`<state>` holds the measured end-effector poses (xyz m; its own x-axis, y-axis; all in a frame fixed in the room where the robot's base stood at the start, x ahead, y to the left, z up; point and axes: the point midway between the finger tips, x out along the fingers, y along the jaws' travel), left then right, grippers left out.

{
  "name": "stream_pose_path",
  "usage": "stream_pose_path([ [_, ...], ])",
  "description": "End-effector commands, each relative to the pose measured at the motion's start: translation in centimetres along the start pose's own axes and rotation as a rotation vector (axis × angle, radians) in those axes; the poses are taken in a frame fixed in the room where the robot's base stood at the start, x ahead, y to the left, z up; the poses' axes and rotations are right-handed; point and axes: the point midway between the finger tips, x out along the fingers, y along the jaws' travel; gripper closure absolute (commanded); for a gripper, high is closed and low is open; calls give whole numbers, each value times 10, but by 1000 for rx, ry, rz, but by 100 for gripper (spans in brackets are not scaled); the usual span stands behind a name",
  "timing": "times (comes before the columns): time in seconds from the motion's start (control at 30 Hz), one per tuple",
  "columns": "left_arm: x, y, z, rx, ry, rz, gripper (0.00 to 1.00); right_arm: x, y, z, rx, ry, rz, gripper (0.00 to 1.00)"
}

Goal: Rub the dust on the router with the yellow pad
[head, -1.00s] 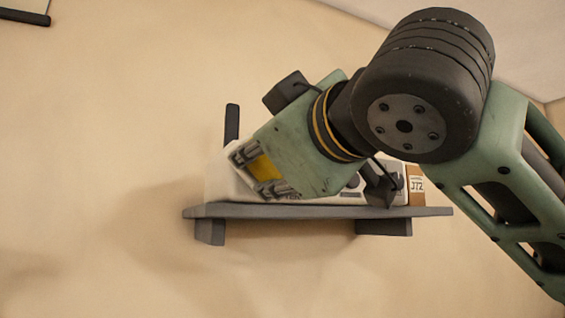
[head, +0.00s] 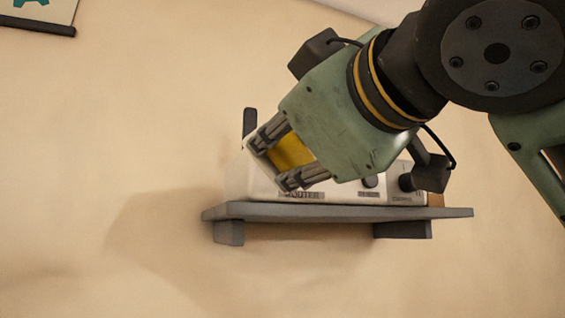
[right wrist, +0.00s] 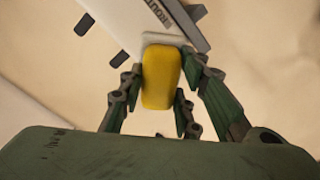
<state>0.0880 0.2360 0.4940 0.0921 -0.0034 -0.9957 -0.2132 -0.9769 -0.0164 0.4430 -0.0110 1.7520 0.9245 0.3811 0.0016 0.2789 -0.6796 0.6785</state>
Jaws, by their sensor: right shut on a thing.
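The white router (head: 238,180) stands on a wall shelf, with its name on the lower front and a dark antenna at its left end. It also shows at the top of the right wrist view (right wrist: 115,18). My right gripper (head: 274,162) is in front of the router's left part and covers much of it. It is shut on the yellow pad (head: 291,152), which shows between the fingers in the right wrist view (right wrist: 161,80). The pad's far end is close to the router; I cannot tell whether they touch. I cannot make out dust. My left gripper is out of view.
The grey shelf (head: 340,213) sits on two brackets. A pale unit with dark knobs (head: 405,197) and a brown item (head: 437,200) stand at its right end, partly behind my arm. A poster (head: 45,18) hangs upper left. The wall left of the shelf is bare.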

Motion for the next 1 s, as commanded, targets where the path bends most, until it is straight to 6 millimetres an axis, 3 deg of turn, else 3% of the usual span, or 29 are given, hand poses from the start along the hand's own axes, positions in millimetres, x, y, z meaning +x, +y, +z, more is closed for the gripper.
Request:
stream_pose_path([
  [0.13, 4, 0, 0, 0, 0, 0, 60, -11, 0, 0, -1, 1, 0, 90],
  [0.57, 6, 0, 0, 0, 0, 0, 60, -15, 0, 0, -1, 1, 1, 90],
  [1.0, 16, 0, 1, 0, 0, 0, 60, -42, 0, 0, -1, 1, 0, 90],
])
